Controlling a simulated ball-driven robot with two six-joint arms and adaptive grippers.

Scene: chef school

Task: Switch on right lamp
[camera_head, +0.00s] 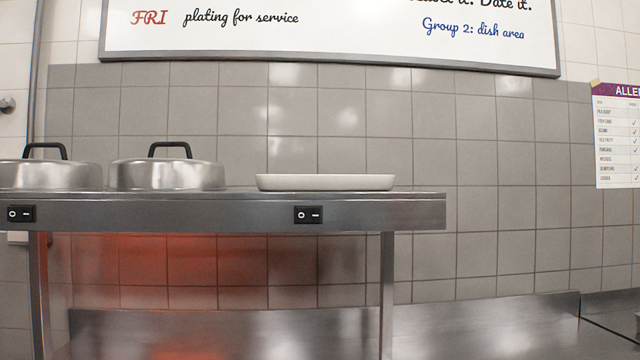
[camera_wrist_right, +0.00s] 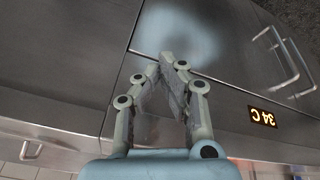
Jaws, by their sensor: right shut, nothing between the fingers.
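Two black rocker switches are on the front edge of a steel shelf in the head view. The right switch (camera_head: 308,215) is near the middle of the picture, and the left switch (camera_head: 21,214) is at the far left. Both have white marks, and I cannot tell their positions. The lamps are hidden under the shelf. A red glow lies on the tiles below its left and middle part and fades toward the right. My right gripper (camera_wrist_right: 174,62) shows only in the right wrist view, shut and empty, in front of steel cabinet fronts. My left gripper is not in view.
The steel shelf (camera_head: 420,212) carries two domed lids (camera_head: 168,175) with black handles and a pale flat dish (camera_head: 325,182). A shelf post (camera_head: 387,290) stands below its right part. The right wrist view shows door handles (camera_wrist_right: 283,60) and an upside-down temperature display (camera_wrist_right: 262,117).

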